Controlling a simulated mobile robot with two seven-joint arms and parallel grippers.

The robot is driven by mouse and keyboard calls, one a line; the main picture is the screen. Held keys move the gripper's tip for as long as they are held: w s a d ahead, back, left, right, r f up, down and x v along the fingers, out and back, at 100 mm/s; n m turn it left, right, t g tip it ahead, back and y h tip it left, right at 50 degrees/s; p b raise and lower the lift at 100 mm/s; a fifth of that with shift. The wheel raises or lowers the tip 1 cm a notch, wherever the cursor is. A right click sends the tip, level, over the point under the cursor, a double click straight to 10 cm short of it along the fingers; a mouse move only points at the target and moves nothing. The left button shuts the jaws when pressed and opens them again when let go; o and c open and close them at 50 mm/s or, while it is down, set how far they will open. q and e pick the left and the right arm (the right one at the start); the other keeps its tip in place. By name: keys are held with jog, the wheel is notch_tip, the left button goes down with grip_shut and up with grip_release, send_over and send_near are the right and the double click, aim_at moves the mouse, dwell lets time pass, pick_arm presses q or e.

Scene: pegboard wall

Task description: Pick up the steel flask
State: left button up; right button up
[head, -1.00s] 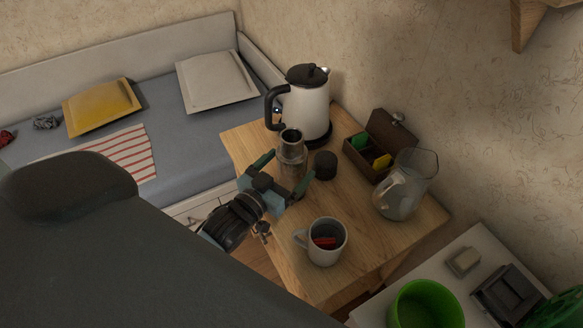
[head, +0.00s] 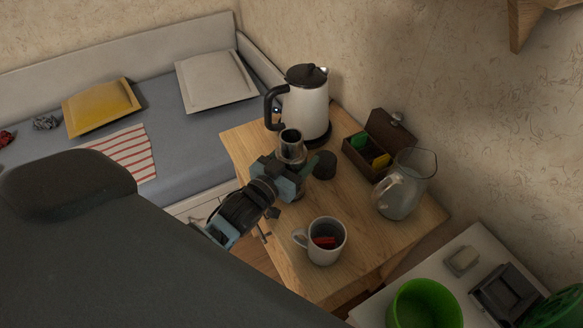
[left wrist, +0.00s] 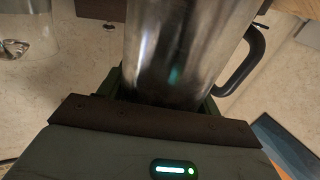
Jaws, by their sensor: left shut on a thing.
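The steel flask (head: 291,147) stands upright on the wooden table, in front of the white kettle. Its open top shows in the head view; its lower part is hidden behind my gripper. My left gripper (head: 291,172) is shut on the flask's body, coming in from the front left. In the left wrist view the flask (left wrist: 180,50) fills the space between the fingers, close to the palm. A small dark round cap (head: 324,165) stands on the table just right of the flask. My right gripper is not in view.
A white kettle (head: 306,105) stands close behind the flask. A mug (head: 327,250) with something red inside is in front. A glass pitcher (head: 405,190) and an open wooden box (head: 359,151) stand to the right. A green bowl (head: 427,305) sits on a white surface at lower right.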

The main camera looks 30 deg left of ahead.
aim_at(296, 146)
pick_arm(q)
jog(key=c, duration=0.4)
jog(key=shift+r, duration=0.75)
jog(key=shift+c, duration=0.2)
notch_tip(296, 146, up, 2)
jog(key=shift+r, duration=0.1)
jog(key=s+d+r, duration=0.1)
jog(key=s, duration=1.5)
jog(key=shift+r+b, duration=0.3)
jog(key=shift+b, duration=0.05)
jog(key=shift+w, duration=0.1)
